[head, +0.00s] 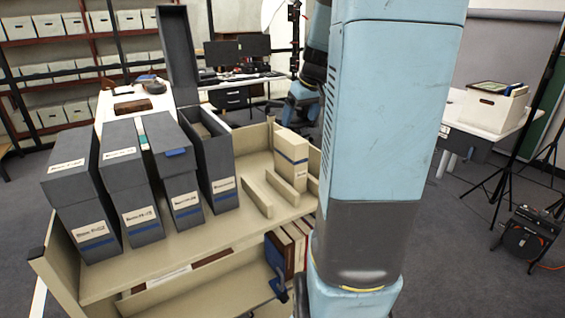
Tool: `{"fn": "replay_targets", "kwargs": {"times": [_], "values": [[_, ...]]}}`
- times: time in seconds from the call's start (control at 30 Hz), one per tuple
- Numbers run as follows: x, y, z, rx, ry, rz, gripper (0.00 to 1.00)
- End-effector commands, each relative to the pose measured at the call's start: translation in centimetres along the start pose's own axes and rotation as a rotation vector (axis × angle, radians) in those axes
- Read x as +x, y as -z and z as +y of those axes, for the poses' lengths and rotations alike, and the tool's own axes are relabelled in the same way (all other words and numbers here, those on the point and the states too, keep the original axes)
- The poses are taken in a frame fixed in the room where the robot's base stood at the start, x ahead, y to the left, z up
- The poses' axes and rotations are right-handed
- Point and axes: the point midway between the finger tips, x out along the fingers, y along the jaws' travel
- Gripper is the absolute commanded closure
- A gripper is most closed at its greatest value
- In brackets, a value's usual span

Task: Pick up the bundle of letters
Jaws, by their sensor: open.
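I cannot pick out a bundle of letters in the head view. A tall grey archival box (222,185) stands open on the cart's top shelf, its lid (176,55) swung up and back. Its inside is mostly dark, so I cannot tell what it holds. Three more grey boxes stand to its left: one at the far left (85,225), one beside it (138,210) and one with a blue tab (182,200). All carry white labels and blue bands. My gripper is not visible; my large blue body part fills the right of centre.
The cream cart (105,282) has low dividers (255,195) and a cream box with a blue band (291,160). Books (283,250) stand on its lower shelf. A white table (470,118) with a carton (492,106) and tripod legs are at right. Box-filled shelves stand behind.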

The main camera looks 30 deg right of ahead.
Motion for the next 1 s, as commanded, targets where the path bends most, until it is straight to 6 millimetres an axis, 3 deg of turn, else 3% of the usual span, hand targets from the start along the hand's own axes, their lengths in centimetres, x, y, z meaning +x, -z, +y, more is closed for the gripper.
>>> {"fn": "replay_targets", "kwargs": {"times": [0.17, 0.5, 0.83, 1.0], "values": [[1.4, 0.1, 0.5, -0.001, 0.002, -0.003, 0.13], [7.0, 0.1, 0.5, 0.000, 0.001, -0.002, 0.13], [9.3, 0.1, 0.4, 0.001, 0.000, -0.001, 0.13], [11.6, 0.2, 0.1, 0.002, 0.001, -0.003, 0.13]]}}
